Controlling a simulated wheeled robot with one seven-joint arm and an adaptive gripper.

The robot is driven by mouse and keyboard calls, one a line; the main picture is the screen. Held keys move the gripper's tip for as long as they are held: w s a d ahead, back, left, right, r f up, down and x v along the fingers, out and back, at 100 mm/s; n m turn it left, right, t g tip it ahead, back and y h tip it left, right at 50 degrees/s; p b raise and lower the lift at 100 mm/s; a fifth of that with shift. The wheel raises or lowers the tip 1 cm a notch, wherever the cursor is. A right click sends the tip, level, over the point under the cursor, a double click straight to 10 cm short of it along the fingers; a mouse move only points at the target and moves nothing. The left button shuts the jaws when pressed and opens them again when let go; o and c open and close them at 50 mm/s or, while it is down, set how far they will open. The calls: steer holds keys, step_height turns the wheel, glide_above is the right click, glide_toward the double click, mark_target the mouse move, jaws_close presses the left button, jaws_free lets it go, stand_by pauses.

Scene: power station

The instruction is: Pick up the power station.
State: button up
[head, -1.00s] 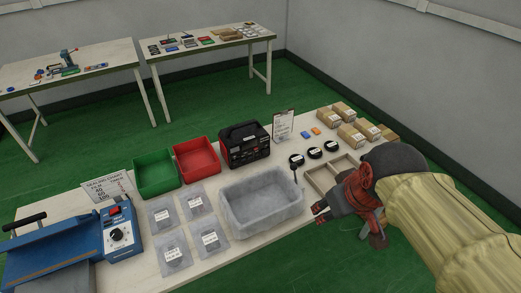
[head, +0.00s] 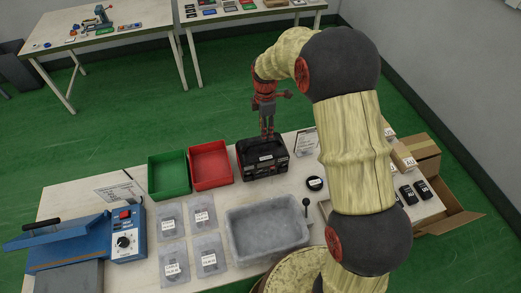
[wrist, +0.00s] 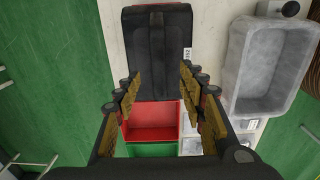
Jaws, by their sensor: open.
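The power station (head: 262,167) is a black box with a top handle and a red-marked front. It stands upright on the white table, right of the red bin. My gripper (head: 268,136) points down from above at its top. In the wrist view the power station (wrist: 158,50) lies at and beyond the fingertips, its top facing the camera. My gripper (wrist: 160,82) is open there, with one finger on each side and nothing held. I cannot tell whether a finger touches the power station. The handle is partly hidden by the fingers in the head view.
The red bin (head: 211,164) and green bin (head: 168,175) stand left of the power station. A grey tub (head: 266,230) is in front. A sign (head: 306,142) stands close on its right. Cardboard boxes (head: 402,157) and an open carton are at the right end.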

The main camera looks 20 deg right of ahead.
mark_target(262, 154)
step_height(262, 154, down, 2)
steer(key=shift+w+a+f+b, duration=0.1)
steer(key=shift+a+f+b, duration=0.1)
steer(key=shift+f, duration=1.3)
steer(key=shift+w+a+f+b, duration=0.1)
steer(key=shift+a+f+b, duration=0.05)
steer(key=shift+f, duration=1.35)
steer(key=shift+s, duration=0.1)
steer(key=shift+c, duration=1.4)
steer(key=c, duration=0.8)
steer(key=shift+w+r, duration=0.25)
